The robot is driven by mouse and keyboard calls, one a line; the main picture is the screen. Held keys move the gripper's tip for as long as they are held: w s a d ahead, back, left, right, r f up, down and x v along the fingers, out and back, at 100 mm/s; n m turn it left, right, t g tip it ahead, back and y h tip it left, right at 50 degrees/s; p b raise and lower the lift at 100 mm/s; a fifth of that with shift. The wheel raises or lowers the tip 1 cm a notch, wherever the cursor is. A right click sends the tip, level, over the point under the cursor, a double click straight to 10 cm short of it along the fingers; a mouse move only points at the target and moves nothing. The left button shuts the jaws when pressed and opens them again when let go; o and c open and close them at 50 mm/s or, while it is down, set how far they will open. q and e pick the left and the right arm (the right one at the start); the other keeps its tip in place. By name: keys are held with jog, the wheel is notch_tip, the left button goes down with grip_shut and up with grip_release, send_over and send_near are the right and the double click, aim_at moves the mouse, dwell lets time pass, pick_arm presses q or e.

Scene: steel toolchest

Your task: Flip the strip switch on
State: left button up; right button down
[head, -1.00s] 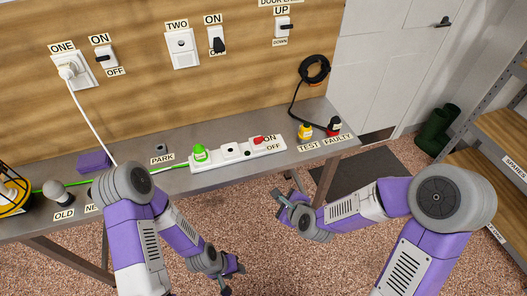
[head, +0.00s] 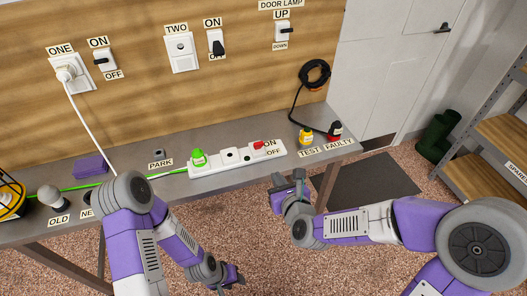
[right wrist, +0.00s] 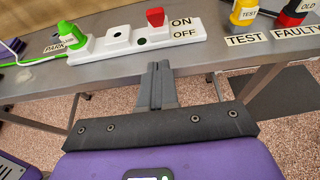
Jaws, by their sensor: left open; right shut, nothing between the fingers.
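The white power strip (head: 214,166) lies on the steel bench. Its red rocker switch (head: 258,146) is at the right end, beside the ON and OFF labels; it also shows in the right wrist view (right wrist: 156,17). I cannot tell for sure which way the rocker is tilted. A green plug (head: 199,157) sits in the strip's left socket. My right gripper (head: 287,182) is shut and empty, in front of the bench edge, below and right of the switch; its closed fingers (right wrist: 158,75) point toward the strip. My left gripper (head: 232,280) is open and empty, low in front of the bench.
A yellow TEST plug (head: 306,136) and a red-and-black FAULTY plug (head: 334,131) stand right of the strip. A bulb (head: 50,196) and a purple block (head: 90,167) are on the left of the bench. Wall switches and sockets are above. The bench's front edge (head: 310,163) lies near my right gripper.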

jog(key=w+p, duration=0.1)
send_near(260, 147)
notch_tip(260, 147, down, 3)
jog(key=w, duration=0.1)
jog(key=w+a, duration=0.1)
jog(key=w, duration=0.1)
jog(key=shift+w+a+r, duration=0.15)
jog(key=shift+r, duration=0.2)
jog(key=shift+w+a+r, duration=0.1)
jog(key=shift+w+r, duration=0.1)
jog(key=shift+w, duration=0.2)
jog(key=shift+w+a+r, duration=0.1)
jog(key=shift+w+r, duration=0.1)
jog(key=shift+w, duration=0.2)
